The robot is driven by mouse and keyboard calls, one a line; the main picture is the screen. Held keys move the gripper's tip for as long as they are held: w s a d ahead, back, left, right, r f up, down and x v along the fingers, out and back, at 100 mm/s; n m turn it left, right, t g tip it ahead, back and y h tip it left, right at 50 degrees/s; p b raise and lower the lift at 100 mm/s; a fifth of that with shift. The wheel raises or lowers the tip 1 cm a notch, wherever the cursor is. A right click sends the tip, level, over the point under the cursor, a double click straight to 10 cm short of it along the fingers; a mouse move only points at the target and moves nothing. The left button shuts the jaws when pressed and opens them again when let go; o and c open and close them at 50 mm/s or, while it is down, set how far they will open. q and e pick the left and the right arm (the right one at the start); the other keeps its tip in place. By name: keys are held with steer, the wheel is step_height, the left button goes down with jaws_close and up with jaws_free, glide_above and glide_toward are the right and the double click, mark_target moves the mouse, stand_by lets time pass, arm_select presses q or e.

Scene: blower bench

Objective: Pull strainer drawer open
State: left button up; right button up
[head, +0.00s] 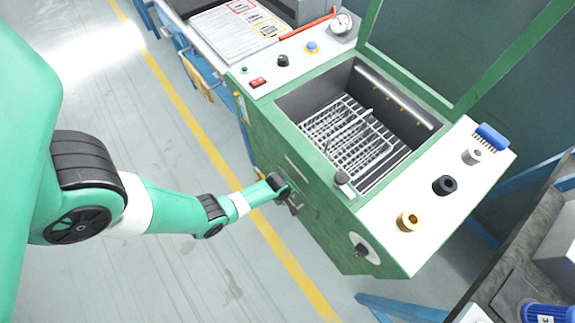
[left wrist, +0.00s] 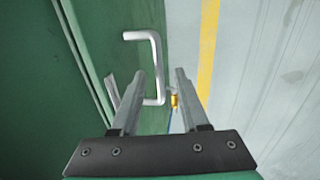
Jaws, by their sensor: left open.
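My left gripper (head: 294,207) is at the front wall of the green blower bench (head: 270,150), low on its side. In the left wrist view its two fingers (left wrist: 160,76) are apart. A bent grey metal handle (left wrist: 157,62) stands out from the green front (left wrist: 120,65), and its bar shows in the gap between the fingertips, with no clear contact. The handle is too small and covered to make out in the head view. The strainer drawer's outline is not clear; a seam runs along the green panel at left in the wrist view. My right gripper is not in view.
The bench's open basin holds a wire rack (head: 350,140). Its white top carries a brass fitting (head: 409,220), a black knob (head: 445,185) and a blue brush (head: 491,137). A dark table (head: 520,265) stands at right. The floor in front is clear, crossed by a yellow line (head: 290,262).

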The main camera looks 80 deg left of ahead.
arm_select(q)
jaws_close()
stand_by(1.4)
